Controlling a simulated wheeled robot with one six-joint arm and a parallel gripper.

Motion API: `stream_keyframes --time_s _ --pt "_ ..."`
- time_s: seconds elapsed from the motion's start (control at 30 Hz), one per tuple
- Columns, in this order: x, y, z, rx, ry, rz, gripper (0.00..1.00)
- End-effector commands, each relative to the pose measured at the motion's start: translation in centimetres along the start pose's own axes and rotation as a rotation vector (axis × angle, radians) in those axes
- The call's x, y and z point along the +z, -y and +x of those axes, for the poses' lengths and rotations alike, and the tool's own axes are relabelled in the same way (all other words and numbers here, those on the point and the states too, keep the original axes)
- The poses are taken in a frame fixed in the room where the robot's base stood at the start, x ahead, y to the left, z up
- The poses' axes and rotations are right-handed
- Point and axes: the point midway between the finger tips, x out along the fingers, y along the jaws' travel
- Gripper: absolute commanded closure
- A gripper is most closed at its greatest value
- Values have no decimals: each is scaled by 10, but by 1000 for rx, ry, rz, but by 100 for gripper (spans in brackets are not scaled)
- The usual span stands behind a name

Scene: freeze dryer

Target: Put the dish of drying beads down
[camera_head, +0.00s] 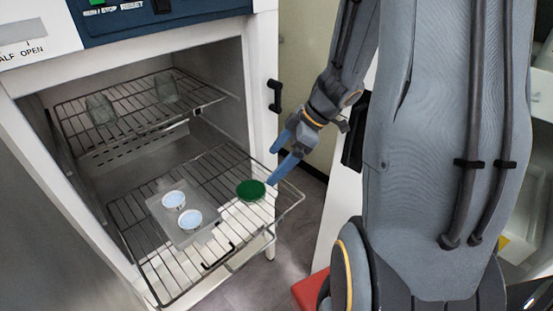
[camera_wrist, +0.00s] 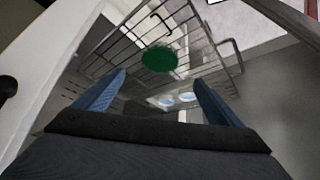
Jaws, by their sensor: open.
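The dish of drying beads, a round dish with a green top (camera_head: 251,190), rests on the right part of the pulled-out lower wire rack (camera_head: 240,256). It also shows in the wrist view (camera_wrist: 159,59), ahead of the fingertips. My gripper (camera_head: 279,161) is just to the right of the dish and above the rack in the head view. In the wrist view its two blue fingers (camera_wrist: 160,82) are apart with nothing between them. The dish appears clear of both fingers. The freeze dryer chamber stands open behind the rack.
A metal tray (camera_head: 190,234) with two small white-blue dishes (camera_head: 174,199) stands left of the green dish. The upper rack (camera_head: 135,122) holds two clear glass vessels (camera_head: 100,109). The dryer's right frame (camera_head: 263,95) with a black catch is close to my gripper.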

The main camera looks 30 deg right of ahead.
Motion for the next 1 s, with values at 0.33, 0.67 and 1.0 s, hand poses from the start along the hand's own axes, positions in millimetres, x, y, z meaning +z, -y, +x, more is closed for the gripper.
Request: stream_keyframes --time_s 0.33,0.67,1.0 --pt "-37 -51 -8 290 7 115 11" --pt "-40 -61 -33 583 139 457 11" --pt "-33 38 -26 509 304 870 11"
